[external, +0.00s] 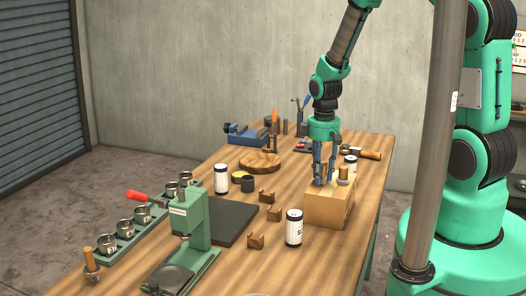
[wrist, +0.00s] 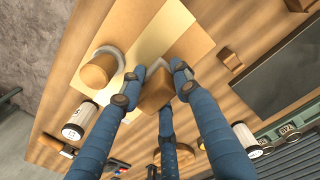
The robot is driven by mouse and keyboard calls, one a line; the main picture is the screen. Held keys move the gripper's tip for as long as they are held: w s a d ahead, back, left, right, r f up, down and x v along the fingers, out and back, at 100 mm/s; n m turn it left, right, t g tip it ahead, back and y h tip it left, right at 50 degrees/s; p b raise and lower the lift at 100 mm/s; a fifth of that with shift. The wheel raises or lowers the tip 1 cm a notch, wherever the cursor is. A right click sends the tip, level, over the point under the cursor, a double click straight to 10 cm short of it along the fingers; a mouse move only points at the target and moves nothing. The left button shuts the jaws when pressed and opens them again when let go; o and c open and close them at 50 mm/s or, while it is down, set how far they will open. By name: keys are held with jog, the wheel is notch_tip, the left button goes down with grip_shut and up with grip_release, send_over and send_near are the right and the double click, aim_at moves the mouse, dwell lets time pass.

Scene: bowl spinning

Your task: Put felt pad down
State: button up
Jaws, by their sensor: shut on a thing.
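My gripper (external: 325,181) points down over a light wooden box (external: 322,208) on the right side of the workbench. In the wrist view its blue fingers (wrist: 155,90) are shut around a small brown block-like piece (wrist: 156,96), which I take to be the felt pad. The piece is low over the box, near its edge; whether it touches the box is not clear. A round tan knob or cylinder (external: 343,174) stands on the box beside the fingers and also shows in the wrist view (wrist: 98,70). In the external view the fingers mostly hide the held piece.
White labelled cans stand close by, one in front (external: 294,228) and one behind (external: 351,165). Small brown notched blocks (external: 256,241) lie left of the box. A green press (external: 190,235), a dark mat (external: 232,222) and a round wooden board (external: 260,162) are farther left.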

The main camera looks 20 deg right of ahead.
jog(key=shift+f, duration=0.35)
jog(key=o, duration=1.2)
jog(key=shift+c, duration=0.2)
jog(key=shift+r, duration=0.15)
notch_tip(320, 180, up, 12)
jog(key=shift+r, duration=0.1)
